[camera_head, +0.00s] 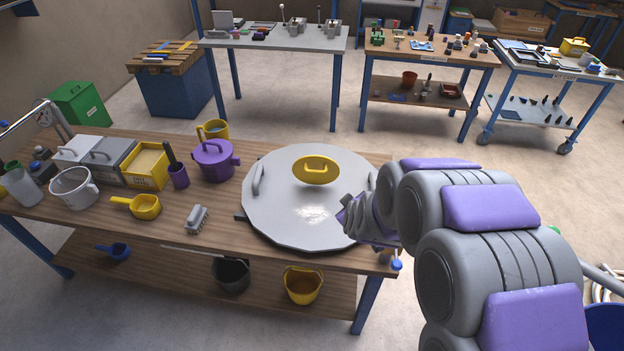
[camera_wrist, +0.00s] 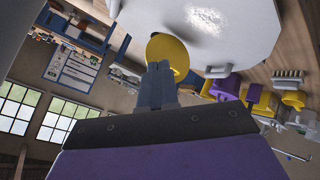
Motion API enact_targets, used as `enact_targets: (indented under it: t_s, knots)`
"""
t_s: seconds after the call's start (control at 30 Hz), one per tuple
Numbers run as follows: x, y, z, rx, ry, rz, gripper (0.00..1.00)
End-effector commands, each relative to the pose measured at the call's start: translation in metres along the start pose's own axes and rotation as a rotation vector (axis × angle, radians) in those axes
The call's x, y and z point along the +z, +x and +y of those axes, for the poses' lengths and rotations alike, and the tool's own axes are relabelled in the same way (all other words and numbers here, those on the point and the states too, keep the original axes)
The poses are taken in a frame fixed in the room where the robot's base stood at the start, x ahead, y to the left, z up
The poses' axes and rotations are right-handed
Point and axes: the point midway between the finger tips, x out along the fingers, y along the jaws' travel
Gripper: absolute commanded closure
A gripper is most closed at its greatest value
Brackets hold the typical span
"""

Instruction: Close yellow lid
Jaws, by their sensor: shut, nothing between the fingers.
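In the wrist view the yellow lid (camera_wrist: 165,46) shows just beyond my fingertips, with the grey cover (camera_wrist: 235,25) behind. My gripper (camera_head: 352,218) is over the right front part of the grey cover, to the right and front of the yellow lid. Its fingers (camera_wrist: 160,72) are together and empty. Any contact with the lid is not clear.
Left of the cover, the bench (camera_head: 215,245) holds a purple pot (camera_head: 214,162), a brush (camera_head: 196,219), a yellow scoop (camera_head: 145,207) and a white pitcher (camera_head: 72,188). Grey handles (camera_head: 258,179) stand at the cover's sides. Open floor lies behind.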

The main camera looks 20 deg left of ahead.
Motion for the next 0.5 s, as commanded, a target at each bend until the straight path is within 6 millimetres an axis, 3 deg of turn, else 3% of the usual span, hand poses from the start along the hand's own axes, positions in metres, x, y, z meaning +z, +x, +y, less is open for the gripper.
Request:
enact_targets:
  t_s: [0.03, 0.2, 0.5]
  knots:
    - [-0.005, 0.018, -0.009, 0.027, -0.053, 0.025, 1.00]
    - [-0.023, 0.061, -0.025, 0.172, -0.238, 0.121, 1.00]
    - [-0.047, 0.110, -0.075, 0.471, -0.586, 0.225, 1.00]
